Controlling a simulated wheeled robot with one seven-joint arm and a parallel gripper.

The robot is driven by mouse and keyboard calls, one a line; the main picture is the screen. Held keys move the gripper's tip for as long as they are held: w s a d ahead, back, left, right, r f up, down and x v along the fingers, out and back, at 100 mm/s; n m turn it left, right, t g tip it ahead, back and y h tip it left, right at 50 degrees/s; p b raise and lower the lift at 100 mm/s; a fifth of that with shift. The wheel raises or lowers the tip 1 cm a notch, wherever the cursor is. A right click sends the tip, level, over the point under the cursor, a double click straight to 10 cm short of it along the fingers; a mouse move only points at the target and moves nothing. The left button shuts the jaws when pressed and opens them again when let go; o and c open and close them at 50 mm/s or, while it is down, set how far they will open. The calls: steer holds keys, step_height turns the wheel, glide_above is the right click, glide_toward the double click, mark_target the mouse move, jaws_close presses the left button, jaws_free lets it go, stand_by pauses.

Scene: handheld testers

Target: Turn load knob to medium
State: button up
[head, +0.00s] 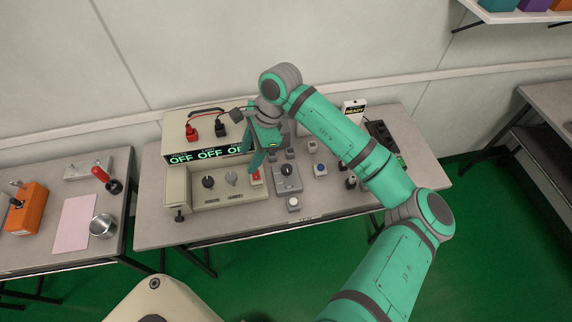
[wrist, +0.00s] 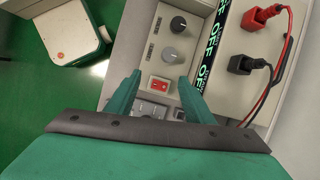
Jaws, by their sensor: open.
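The tester (head: 178,190) is a cream box on the table with a sloped front panel. Its panel carries a black knob (head: 208,182) and a grey knob (head: 231,179); their labels are too small to read, so I cannot tell which is the load knob. In the wrist view the black knob (wrist: 178,25) lies beyond the grey knob (wrist: 172,54). A red rocker switch (wrist: 158,84) shows between my fingers. My gripper (head: 262,164) is open and empty, above the panel's right end; in the wrist view its fingertips (wrist: 160,78) are apart, short of the grey knob.
A display (head: 208,154) reads OFF three times. Red and black plugs (head: 192,133) with cables stand on top of the tester. A grey box with a black knob (head: 287,171) and several small button boxes stand to the right. A side table (head: 130,180) is at left.

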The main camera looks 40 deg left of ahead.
mark_target(286, 168)
steer(key=w+d+t+h, duration=0.3)
steer(key=w+d, duration=0.3)
steer(key=w, duration=0.3)
steer(key=f, duration=1)
steer(key=shift+s+f, duration=0.1)
steer(key=shift+s, duration=0.1)
steer(key=c, duration=1)
